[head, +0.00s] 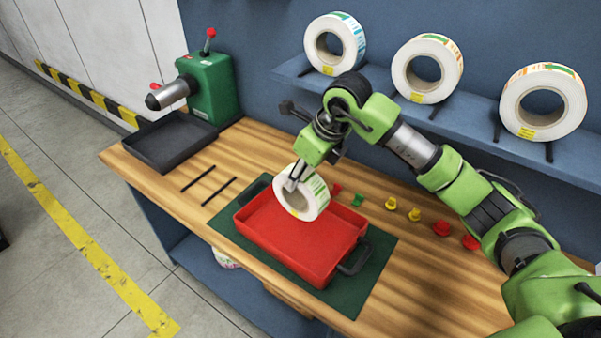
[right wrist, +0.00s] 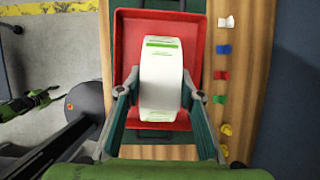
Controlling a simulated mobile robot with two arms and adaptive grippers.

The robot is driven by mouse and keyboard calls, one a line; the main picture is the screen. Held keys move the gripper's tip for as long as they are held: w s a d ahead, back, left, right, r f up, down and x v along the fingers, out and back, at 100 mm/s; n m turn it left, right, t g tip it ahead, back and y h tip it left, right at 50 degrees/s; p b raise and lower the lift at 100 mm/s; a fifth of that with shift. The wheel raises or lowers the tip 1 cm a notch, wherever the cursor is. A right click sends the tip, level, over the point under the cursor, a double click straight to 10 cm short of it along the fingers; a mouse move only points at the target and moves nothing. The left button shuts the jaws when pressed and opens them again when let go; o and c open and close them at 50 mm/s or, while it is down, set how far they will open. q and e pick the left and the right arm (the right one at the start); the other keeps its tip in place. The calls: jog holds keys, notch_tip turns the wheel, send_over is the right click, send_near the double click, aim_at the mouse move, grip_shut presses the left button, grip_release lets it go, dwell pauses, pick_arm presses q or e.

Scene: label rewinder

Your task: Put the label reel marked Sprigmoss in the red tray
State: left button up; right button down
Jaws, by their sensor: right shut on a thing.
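A white label reel with green print (head: 316,198) is held upright on its edge over the red tray (head: 283,264). Its name is too small to read. My right gripper (head: 293,182) is shut on this reel's rim; in the right wrist view the two fingers (right wrist: 160,97) grip the reel (right wrist: 161,70) from both sides. The red tray (right wrist: 125,45) shows behind the reel there. I cannot tell whether the reel touches the tray floor.
The tray stands on a green mat (head: 377,262) on the wooden bench. Small coloured pieces (head: 414,214) lie right of it. Three reels (head: 428,68) stand on the back shelf. A green rewinder (head: 208,85) and black tray (head: 165,150) are at left.

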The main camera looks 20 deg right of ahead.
aim_at(299, 202)
jog(key=shift+f+b, duration=1.5)
jog(key=shift+f, duration=1.45)
jog(key=shift+f+b, duration=1.05)
jog(key=shift+f, duration=0.25)
jog(key=c, duration=1.3)
grip_release()
jog(key=shift+s+f, duration=0.1)
